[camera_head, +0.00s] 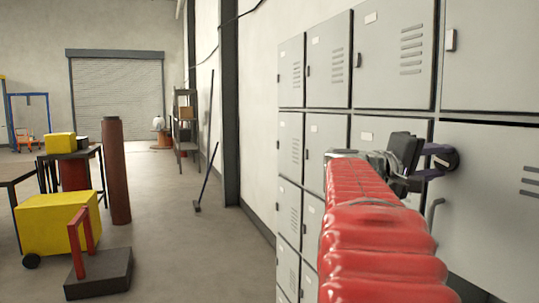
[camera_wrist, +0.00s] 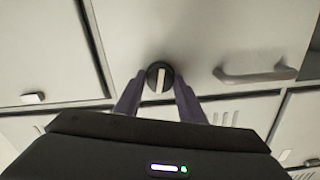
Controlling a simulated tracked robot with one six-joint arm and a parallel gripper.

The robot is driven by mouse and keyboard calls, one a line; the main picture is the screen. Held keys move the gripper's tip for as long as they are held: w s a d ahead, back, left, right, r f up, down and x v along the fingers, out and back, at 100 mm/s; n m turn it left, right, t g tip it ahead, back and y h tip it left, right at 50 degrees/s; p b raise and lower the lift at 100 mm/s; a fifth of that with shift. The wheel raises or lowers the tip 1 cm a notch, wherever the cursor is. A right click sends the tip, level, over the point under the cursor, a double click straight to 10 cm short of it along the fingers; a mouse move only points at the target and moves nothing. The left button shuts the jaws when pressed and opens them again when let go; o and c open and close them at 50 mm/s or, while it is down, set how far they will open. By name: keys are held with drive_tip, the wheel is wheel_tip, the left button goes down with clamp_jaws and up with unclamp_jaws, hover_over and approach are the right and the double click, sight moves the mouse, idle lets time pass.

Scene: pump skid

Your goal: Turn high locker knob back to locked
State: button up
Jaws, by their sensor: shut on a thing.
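The locker knob (camera_wrist: 153,77) is a round black disc with a pale bar across it, on a grey locker door (camera_wrist: 215,35). In the wrist view the bar stands nearly upright. My gripper (camera_wrist: 160,85) has its two dark purple fingers closed on either side of the knob. In the head view my gripper (camera_head: 438,161) is at the locker door, at the end of my red-sleeved arm. The knob is mostly hidden there by the fingers.
A curved handle (camera_wrist: 255,74) is beside the knob on the same door. Grey lockers (camera_head: 395,55) fill the right side. On the left are a yellow box (camera_head: 55,222), a dark block with a red handle (camera_head: 98,272) and a brown cylinder (camera_head: 115,170). The middle floor is open.

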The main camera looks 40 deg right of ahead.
drive_tip(key=shift+f+n, duration=0.2)
drive_tip(key=shift+n, duration=1.2)
drive_tip(key=o, duration=1)
drive_tip(key=shift+w+a+r, duration=0.1)
drive_tip(key=shift+w+a, duration=0.15)
drive_tip(key=shift+a, duration=0.2)
drive_tip(key=shift+v, duration=6.35)
drive_tip(key=shift+w, duration=0.1)
